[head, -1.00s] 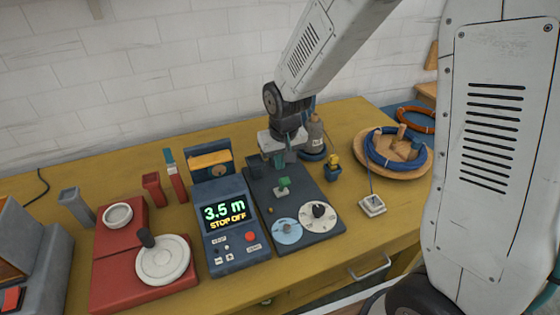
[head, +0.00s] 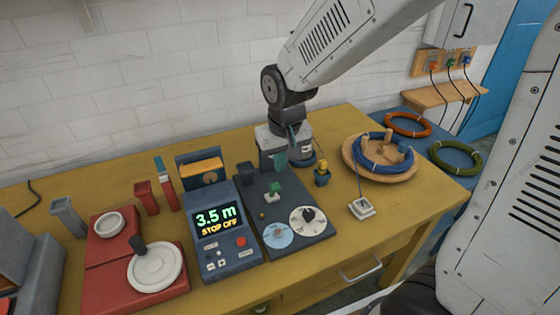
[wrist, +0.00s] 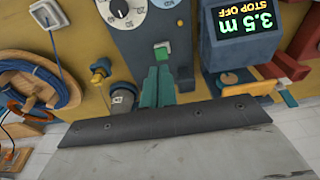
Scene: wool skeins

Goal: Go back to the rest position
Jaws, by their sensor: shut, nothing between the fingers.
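My gripper (head: 281,161) hangs above the back of the dark panel (head: 262,221), with its teal fingers together and nothing between them. The fingers also show in the wrist view (wrist: 157,87), pointing toward a green button (wrist: 161,50). In the head view the green button (head: 273,189) is just below and in front of the fingertips, apart from them. My arm reaches in from the upper right. A grey bottle-like object stands partly hidden behind the gripper.
A blue console (head: 222,235) reads "3.5 m STOP OFF". A red device (head: 105,285) stands left. A wooden round tray (head: 347,160) holds a blue coil (head: 385,163) at right. A small yellow-topped post (head: 322,175) stands near the gripper. The table's front right is mostly clear.

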